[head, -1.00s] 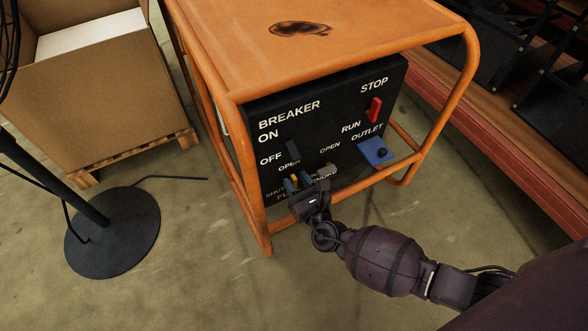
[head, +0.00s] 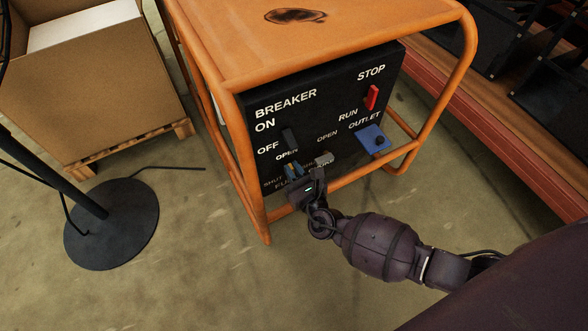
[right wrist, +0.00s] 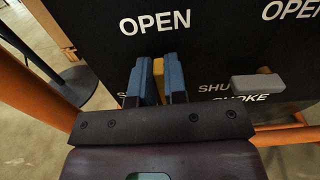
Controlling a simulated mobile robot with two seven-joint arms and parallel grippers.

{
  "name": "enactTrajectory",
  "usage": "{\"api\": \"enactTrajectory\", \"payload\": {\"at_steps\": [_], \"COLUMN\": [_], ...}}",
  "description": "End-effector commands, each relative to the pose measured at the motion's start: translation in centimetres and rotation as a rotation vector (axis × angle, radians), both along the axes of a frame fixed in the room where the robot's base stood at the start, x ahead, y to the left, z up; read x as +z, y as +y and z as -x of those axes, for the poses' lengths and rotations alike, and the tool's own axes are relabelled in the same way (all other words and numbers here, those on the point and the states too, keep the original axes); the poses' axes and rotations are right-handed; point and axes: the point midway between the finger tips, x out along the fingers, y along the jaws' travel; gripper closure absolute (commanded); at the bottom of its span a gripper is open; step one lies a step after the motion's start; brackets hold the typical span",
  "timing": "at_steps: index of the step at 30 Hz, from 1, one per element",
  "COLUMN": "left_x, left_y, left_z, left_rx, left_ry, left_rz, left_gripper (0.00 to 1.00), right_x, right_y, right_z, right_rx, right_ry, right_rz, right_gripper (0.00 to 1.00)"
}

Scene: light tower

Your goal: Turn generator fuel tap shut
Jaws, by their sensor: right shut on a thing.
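The fuel tap is a yellow handle (right wrist: 158,78) low on the generator's black panel (head: 330,105), below an OPEN label. In the right wrist view it stands between the two blue fingers of my right gripper (right wrist: 156,80), which is shut on it. In the head view the right gripper (head: 293,171) is at the panel's lower left, over the SHUT and FUEL lettering. There the fingers hide most of the tap. My left gripper is not in view.
A grey choke lever (right wrist: 258,84) sits close to the right of the gripper. The black breaker lever (head: 289,138), red stop switch (head: 371,97) and blue outlet (head: 373,139) are on the same panel. The orange frame (head: 253,190) surrounds it, with a lower bar near my wrist.

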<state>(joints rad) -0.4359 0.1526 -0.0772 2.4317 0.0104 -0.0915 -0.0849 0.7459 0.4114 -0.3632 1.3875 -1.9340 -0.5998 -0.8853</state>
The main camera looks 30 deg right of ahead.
Motion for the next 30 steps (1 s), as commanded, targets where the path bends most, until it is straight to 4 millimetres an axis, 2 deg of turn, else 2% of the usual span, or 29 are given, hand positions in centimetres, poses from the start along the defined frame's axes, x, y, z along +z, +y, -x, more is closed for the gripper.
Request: {"api": "enactTrajectory", "payload": {"at_steps": [13,30], "left_x": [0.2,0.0], "left_y": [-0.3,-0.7], "left_z": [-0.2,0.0], "left_rx": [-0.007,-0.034], "left_ry": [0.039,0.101], "left_rz": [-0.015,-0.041], "left_gripper": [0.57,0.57], "right_x": [0.3,-1.0], "right_y": [1.3,2.9], "right_z": [-0.3,-0.3], "right_rx": [-0.001,-0.003], "right_ry": [-0.018,-0.037], "right_rz": [0.331,0.873], "right_gripper": [1.0,1.0]}}
